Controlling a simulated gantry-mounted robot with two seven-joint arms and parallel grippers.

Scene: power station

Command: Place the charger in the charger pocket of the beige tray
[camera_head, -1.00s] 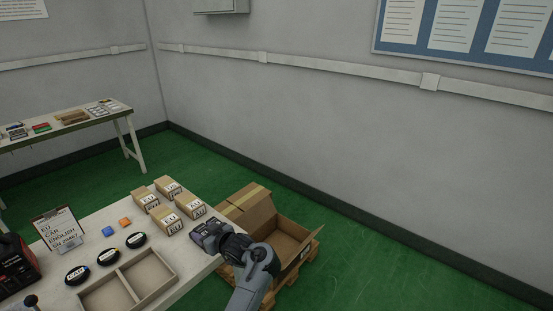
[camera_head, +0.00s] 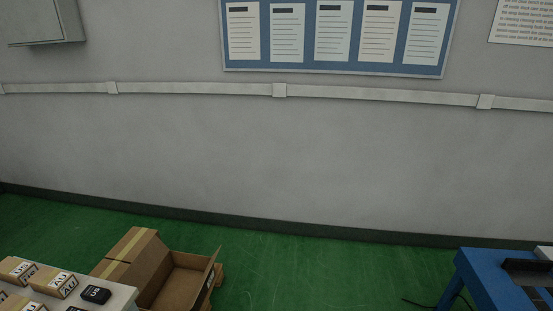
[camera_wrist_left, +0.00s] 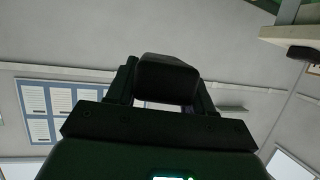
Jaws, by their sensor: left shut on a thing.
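My left gripper (camera_wrist_left: 164,95) shows in the left wrist view. Its two fingers are shut on a dark, rounded block that looks like a charger (camera_wrist_left: 167,78). The block is clear of any surface there, with walls and ceiling behind it. In the head view, another black charger marked "US" (camera_head: 95,294) lies at the right end of the white table, beside the small cardboard boxes. The beige tray and its charger pocket are in neither view now. Neither gripper shows in the head view, and my right gripper is not seen.
A blue bench (camera_head: 482,279) stands at bottom right. Green floor (camera_head: 320,275) lies clear between them.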

